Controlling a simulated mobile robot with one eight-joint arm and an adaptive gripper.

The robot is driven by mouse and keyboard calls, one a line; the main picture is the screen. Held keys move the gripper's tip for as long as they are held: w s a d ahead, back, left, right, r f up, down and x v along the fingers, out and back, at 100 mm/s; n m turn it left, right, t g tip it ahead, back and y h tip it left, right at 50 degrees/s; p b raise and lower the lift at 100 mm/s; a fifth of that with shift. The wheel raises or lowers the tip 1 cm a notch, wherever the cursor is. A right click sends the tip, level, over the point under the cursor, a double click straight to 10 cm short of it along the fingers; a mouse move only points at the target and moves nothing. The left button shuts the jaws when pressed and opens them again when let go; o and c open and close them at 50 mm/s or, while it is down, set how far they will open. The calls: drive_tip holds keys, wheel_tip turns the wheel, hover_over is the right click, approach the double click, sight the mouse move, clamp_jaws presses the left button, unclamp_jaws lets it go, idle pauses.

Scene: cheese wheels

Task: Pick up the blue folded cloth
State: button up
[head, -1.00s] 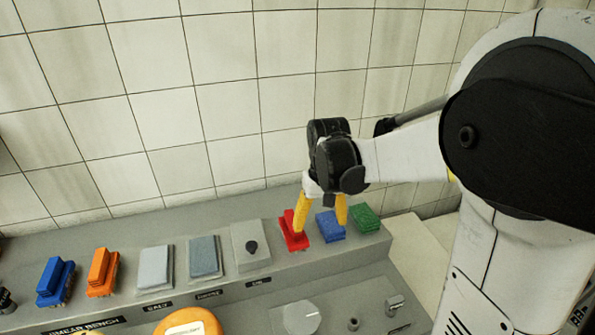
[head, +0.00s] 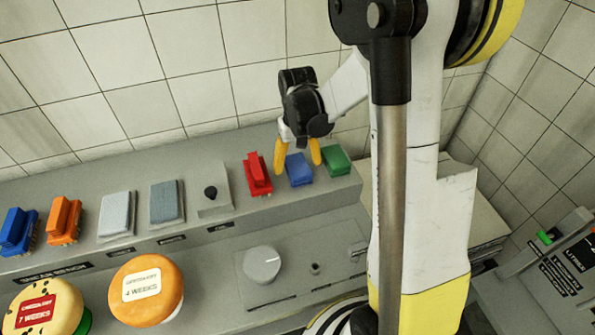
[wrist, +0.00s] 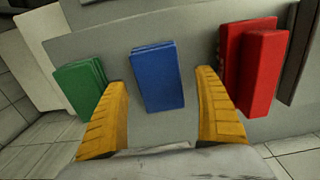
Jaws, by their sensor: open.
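The blue folded cloth (head: 299,170) lies on the grey raised ledge, between a red brush-like block and a green folded cloth. In the wrist view the blue cloth (wrist: 158,77) sits centred between the two yellow fingers. My gripper (head: 297,160) is open, with one finger on each side of the blue cloth in the head view. In the wrist view my gripper (wrist: 160,110) holds nothing, and its fingers look apart from the cloth. I cannot tell exactly how high the fingertips are above the ledge.
The red block (head: 258,174) stands close left of the cloth, and the green cloth (head: 335,160) close right. Further left are a grey switch plate (head: 213,199), grey pads (head: 167,202) and orange (head: 62,218) and blue brushes (head: 17,231). A tiled wall (head: 180,95) rises behind. Cheese wheels (head: 147,290) sit in front.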

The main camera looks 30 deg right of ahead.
wheel_tip(320, 180, down, 2)
drive_tip(key=shift+f, duration=0.2)
drive_tip(key=shift+c, duration=0.2)
drive_tip(key=c, duration=1.1)
drive_tip(key=shift+r, duration=0.1)
drive_tip(key=shift+r, duration=0.5)
drive_tip(key=r, duration=0.2)
drive_tip(key=s+r+p, duration=0.1)
drive_tip(key=r, duration=0.1)
drive_tip(key=shift+d, duration=0.1)
drive_tip(key=s+r, duration=0.2)
drive_tip(key=s, duration=0.1)
drive_tip(key=s+r+p, duration=0.1)
drive_tip(key=s+r, duration=0.1)
drive_tip(key=s, duration=0.2)
drive_tip(key=s+r+p, duration=0.1)
drive_tip(key=s+r, duration=0.1)
drive_tip(key=s, duration=0.1)
drive_tip(key=shift+s+d, duration=0.3)
drive_tip(key=shift+d, duration=0.1)
